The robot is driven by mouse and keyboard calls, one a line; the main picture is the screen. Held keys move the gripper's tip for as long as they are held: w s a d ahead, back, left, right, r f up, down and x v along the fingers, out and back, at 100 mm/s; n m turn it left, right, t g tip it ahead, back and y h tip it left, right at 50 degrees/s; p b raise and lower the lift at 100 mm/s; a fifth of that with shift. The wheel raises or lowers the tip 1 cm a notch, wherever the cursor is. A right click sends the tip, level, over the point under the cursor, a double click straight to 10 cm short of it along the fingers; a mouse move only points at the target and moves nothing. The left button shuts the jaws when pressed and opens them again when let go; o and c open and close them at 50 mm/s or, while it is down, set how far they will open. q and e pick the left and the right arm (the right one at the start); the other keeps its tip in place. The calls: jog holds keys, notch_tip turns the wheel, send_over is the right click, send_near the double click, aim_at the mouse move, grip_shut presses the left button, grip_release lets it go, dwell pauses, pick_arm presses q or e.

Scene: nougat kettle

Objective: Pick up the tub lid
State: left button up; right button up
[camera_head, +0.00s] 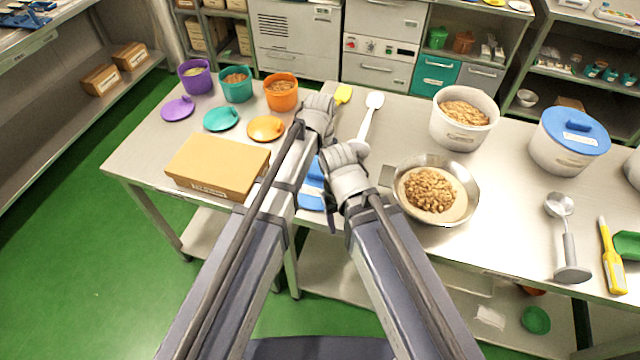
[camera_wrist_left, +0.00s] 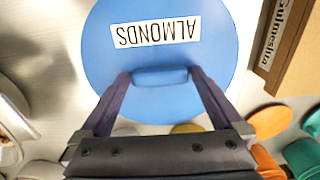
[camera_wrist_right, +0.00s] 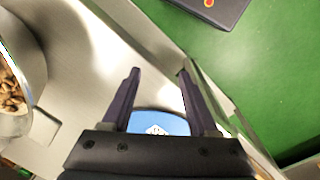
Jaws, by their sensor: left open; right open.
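The tub lid (camera_wrist_left: 158,100) is a round blue disc with a white "ALMONDS" label and a raised bar handle (camera_wrist_left: 160,77). In the head view the lid (camera_head: 309,199) lies on the table, largely hidden behind my arms. My left gripper (camera_wrist_left: 160,80) is open over the lid, with one finger on each side of the handle; I cannot tell whether they touch it. My right gripper (camera_wrist_right: 159,74) is open and empty. Part of the lid (camera_wrist_right: 158,123) shows between its fingers in the right wrist view.
A cardboard box (camera_head: 218,162) lies left of the lid. A steel bowl of nuts (camera_head: 470,190) stands close right of my right gripper. Behind are an open white tub (camera_head: 462,138) and a white spatula (camera_head: 370,115). A blue-lidded tub (camera_head: 560,155) stands farther right.

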pick_arm(q)
jog(key=c, duration=1.1)
jog(key=shift+r, duration=0.15)
pick_arm(e)
jog(key=shift+r, duration=0.1)
